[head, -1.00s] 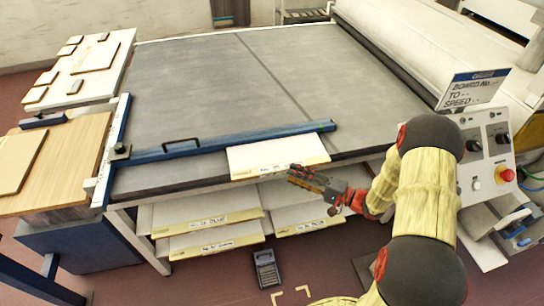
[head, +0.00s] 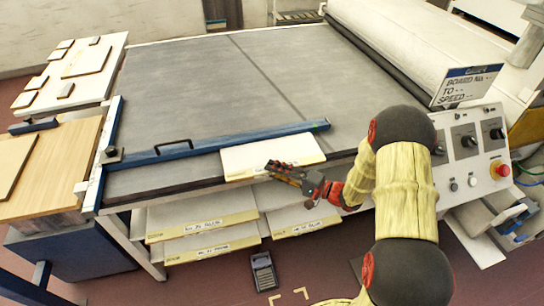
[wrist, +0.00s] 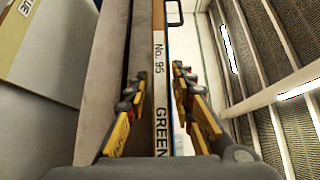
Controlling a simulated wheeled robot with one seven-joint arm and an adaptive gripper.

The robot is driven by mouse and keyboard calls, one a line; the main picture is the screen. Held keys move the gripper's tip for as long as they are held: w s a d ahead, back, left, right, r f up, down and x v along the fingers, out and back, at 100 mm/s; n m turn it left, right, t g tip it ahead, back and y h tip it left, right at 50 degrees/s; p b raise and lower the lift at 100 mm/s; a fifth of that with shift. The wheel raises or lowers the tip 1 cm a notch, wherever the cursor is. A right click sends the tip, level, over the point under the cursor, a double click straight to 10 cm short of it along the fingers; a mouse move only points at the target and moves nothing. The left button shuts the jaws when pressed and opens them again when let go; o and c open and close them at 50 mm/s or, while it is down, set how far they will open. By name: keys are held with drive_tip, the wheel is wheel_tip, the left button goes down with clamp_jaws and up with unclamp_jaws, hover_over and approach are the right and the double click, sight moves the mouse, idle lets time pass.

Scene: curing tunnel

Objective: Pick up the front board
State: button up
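The front board (head: 262,151) is a pale flat board lying at the front edge of the dark table, its front end sticking out past the edge. In the wrist view its labelled front edge (wrist: 160,115) reads "No. 95 GREEN" and runs between my fingers. My gripper (head: 272,167) is at the board's front edge, near its right part. In the wrist view my gripper (wrist: 160,78) is open, one finger on each side of the board's edge, with gaps showing. In the head view the gripper hides part of the front edge.
A blue bar (head: 210,147) with a handle crosses the table behind the board. Several labelled boards lie on the shelf (head: 207,222) below. A control panel (head: 470,155) with a red button stands at right. The dark table top (head: 220,85) is mostly clear.

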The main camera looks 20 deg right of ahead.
clamp_jaws()
idle(0.4)
idle(0.4)
drive_tip(key=shift+r+p, duration=0.35)
drive_tip(key=shift+r, duration=0.25)
wheel_tip(320, 180, up, 3)
drive_tip(key=shift+f+p, duration=0.2)
drive_tip(key=shift+p, duration=0.35)
drive_tip(key=s+d+r+p, duration=0.1)
drive_tip(key=s+d+r, duration=0.2)
drive_tip(key=s, duration=0.3)
drive_tip(key=s+d+r+p, duration=0.2)
drive_tip(key=s+d+r, duration=0.2)
drive_tip(key=s+r, duration=0.2)
drive_tip(key=shift+r+p, duration=0.15)
drive_tip(key=shift+p, duration=0.15)
drive_tip(key=shift+s, duration=0.1)
